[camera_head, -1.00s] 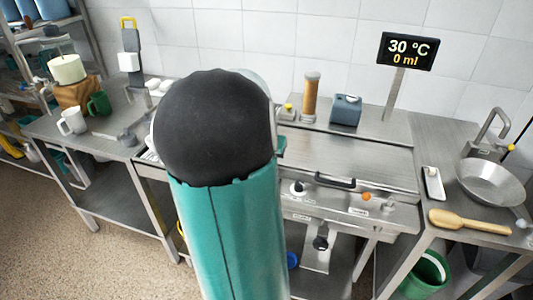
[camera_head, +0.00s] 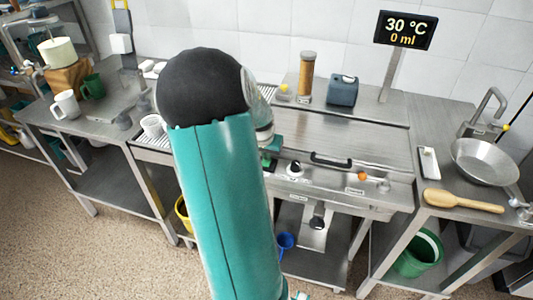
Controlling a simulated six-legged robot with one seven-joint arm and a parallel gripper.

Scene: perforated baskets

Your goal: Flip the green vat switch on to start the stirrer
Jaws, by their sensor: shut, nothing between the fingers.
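The steel vat (camera_head: 350,133) has a closed flat lid with a black handle (camera_head: 330,160). Its front panel shows a black knob (camera_head: 295,169), an orange button (camera_head: 362,176) and a silver knob (camera_head: 384,186). I cannot make out a green switch; my teal arm covers the panel's left end. My gripper (camera_head: 268,160) shows only in part beyond my arm, close to the left of the black knob. It is shut and holds nothing. Whether its fingertips touch the panel is hidden. The display (camera_head: 404,30) reads 30 °C and 0 ml.
A brown-filled cylinder (camera_head: 306,77) and a blue box (camera_head: 342,90) stand behind the vat. White mugs stand left. A green bucket (camera_head: 419,254) is below. The floor at front left is clear.

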